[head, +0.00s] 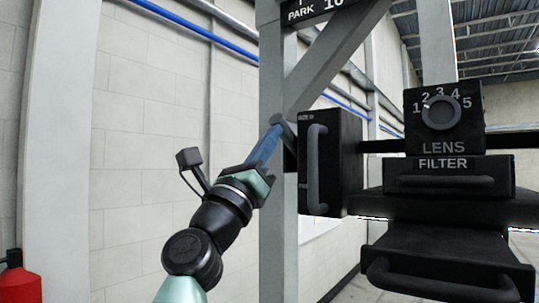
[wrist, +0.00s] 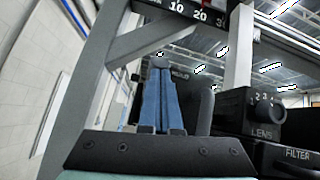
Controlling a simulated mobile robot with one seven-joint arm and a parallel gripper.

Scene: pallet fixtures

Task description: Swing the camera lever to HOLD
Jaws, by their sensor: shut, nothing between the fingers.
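The camera lever shows as a round grey knob (head: 278,119) on a short dark arm at the left side of a black box (head: 345,165). Small lettering, too small to read surely in the head view, sits near the box's upper left edge; in the wrist view it seems to read HOLD, just right of the knob (wrist: 161,61). My gripper (head: 273,131) has blue fingers pointing up and right, their tips at the knob. In the wrist view the fingers (wrist: 161,76) lie together, with nothing between them. I cannot tell whether the tips touch the knob.
A vertical grey handle (head: 316,170) is on the black box, close right of my fingers. The LENS dial (head: 441,112) and FILTER drawer (head: 448,175) are further right. A grey post (head: 272,220) and diagonal brace (head: 338,55) stand close by. The left side is open to the wall.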

